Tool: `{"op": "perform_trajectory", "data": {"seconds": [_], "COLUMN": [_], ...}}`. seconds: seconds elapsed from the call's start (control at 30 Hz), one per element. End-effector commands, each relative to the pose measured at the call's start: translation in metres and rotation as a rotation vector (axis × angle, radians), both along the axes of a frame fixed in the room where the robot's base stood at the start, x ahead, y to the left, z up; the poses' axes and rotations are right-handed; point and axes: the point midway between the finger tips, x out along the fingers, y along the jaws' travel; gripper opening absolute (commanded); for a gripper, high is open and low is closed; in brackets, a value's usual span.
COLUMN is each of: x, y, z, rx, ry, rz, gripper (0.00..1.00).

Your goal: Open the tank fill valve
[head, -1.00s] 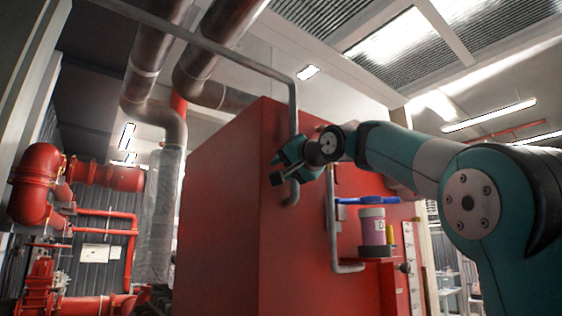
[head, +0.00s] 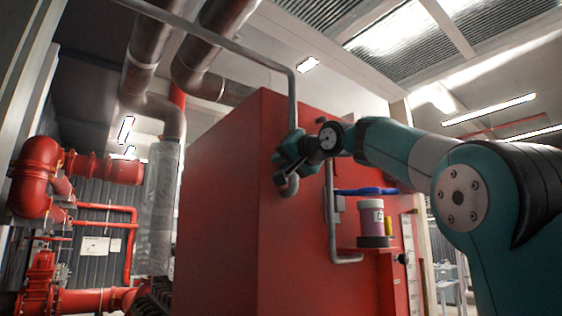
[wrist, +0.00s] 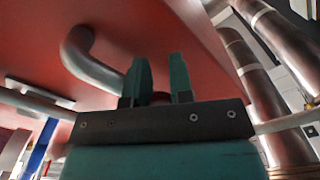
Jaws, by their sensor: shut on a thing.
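The red tank (head: 300,240) fills the middle of the head view. A grey pipe (head: 292,95) runs down its near edge and ends in a hook bend beside my gripper; the bend also shows in the wrist view (wrist: 85,58). My gripper (head: 279,168) is at this pipe, high on the tank. In the wrist view its two teal fingers (wrist: 160,78) stand a little apart, with a small dark red piece (wrist: 160,97) between them. This looks like the handle of the tank fill valve. The fingers hide most of it, so its angle cannot be told.
Right of my gripper, a second grey pipe (head: 331,225) runs down the tank. A small shelf holds a pink and white container (head: 371,217), with a blue bar (head: 366,191) above it. Red pipework (head: 38,175) stands at the left, and large ducts (head: 150,70) hang overhead.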

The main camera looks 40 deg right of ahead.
Motion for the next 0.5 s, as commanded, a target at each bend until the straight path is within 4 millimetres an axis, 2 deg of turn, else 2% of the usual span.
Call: {"op": "perform_trajectory", "data": {"seconds": [0.13, 0.17, 0.2, 0.5], "x": [0.0, 0.0, 0.0, 0.0], "y": [-0.0004, -0.0004, -0.0004, -0.0003], "z": [-0.0002, -0.0002, -0.0002, -0.0001], "rx": [0.002, 0.002, 0.003, 0.003], "ry": [0.001, 0.001, 0.001, 0.001], "rz": [-0.002, -0.002, -0.002, -0.002], "gripper": [0.0, 0.28, 0.32, 0.32]}}
